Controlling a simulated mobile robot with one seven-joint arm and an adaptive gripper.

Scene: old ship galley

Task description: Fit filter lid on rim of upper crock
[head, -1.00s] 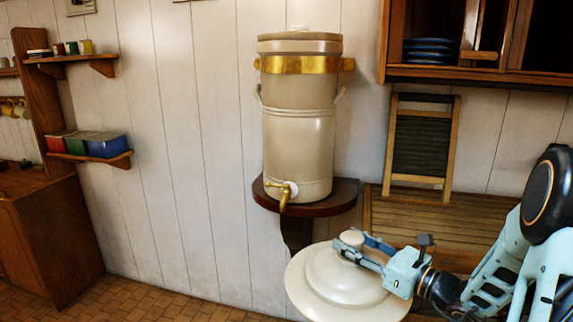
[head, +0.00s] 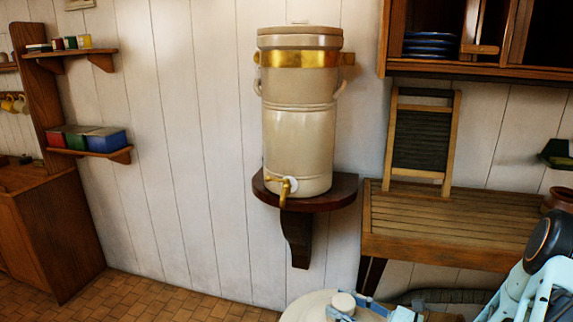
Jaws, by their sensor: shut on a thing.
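The tall cream crock (head: 298,130) stands upright on a dark wooden wall shelf (head: 330,200), with a brass tap (head: 284,188) low on its front. Its upper part (head: 297,85) has a brass band around it and a thick rim (head: 299,38) at the top. A small pale bit shows just above the rim; I cannot tell what it is. The cream filter lid (head: 302,308) is low at the bottom edge, well below and apart from the crock, partly cut off. My gripper (head: 350,308) is shut on the lid's knob (head: 342,301).
A slatted wooden counter (head: 450,222) with a washboard (head: 421,140) stands to the right of the crock. An open cabinet (head: 450,70) with blue plates hangs above it. Small shelves (head: 95,153) with tins are at the left.

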